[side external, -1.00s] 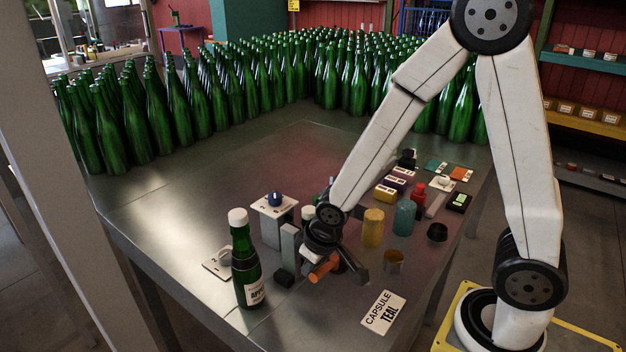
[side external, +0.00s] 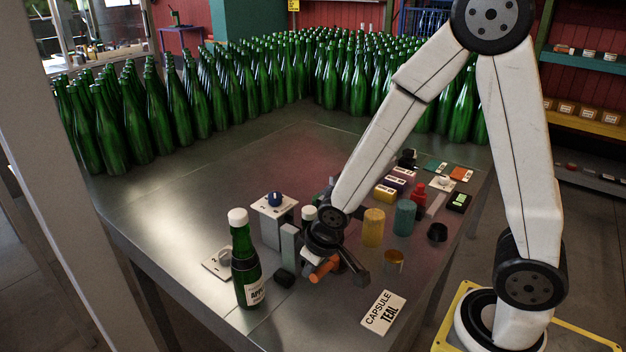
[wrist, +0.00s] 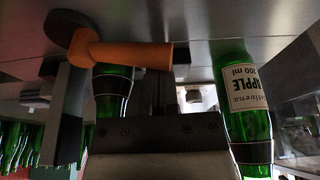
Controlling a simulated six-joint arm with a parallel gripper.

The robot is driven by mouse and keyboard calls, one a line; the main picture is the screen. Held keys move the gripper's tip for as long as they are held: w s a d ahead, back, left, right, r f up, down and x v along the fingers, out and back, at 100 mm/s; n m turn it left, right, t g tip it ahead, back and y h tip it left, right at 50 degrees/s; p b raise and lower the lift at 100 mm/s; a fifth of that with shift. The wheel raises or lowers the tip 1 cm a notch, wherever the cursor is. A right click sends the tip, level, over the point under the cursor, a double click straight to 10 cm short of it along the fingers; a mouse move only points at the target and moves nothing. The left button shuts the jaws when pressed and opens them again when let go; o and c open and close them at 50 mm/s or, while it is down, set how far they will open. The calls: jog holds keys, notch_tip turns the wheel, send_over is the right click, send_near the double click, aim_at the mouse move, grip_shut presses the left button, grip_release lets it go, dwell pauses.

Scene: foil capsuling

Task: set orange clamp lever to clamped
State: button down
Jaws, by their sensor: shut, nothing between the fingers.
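The orange clamp lever (side external: 323,267) shows in the side external view, low beside my wrist. In the wrist view the orange lever (wrist: 125,53) lies sideways across the upper left, joined to a dark round base. My gripper (wrist: 160,85) is shut and empty, with its dark fingers just below the lever's right end in that view. I cannot tell whether they touch it. A green bottle behind the lever is partly hidden by it. In the side external view my wrist hides much of the clamp.
A labelled green bottle with a white cap (side external: 243,262) stands left of the clamp; its label also shows in the wrist view (wrist: 240,90). A "CAPSULE TEAL" card (side external: 383,313) lies in front. Yellow (side external: 373,228) and teal (side external: 405,218) cylinders stand to the right. Many bottles fill the back.

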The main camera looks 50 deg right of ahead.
jog(key=shift+s, duration=0.95)
jog(key=shift+s+d, duration=0.2)
jog(key=shift+s, duration=0.85)
jog(key=shift+w, duration=0.2)
jog(key=shift+w+a, duration=0.25)
jog(key=shift+w, duration=0.55)
jog(key=shift+w+d, duration=0.15)
jog(key=shift+w, duration=1.15)
jog(key=v, duration=1)
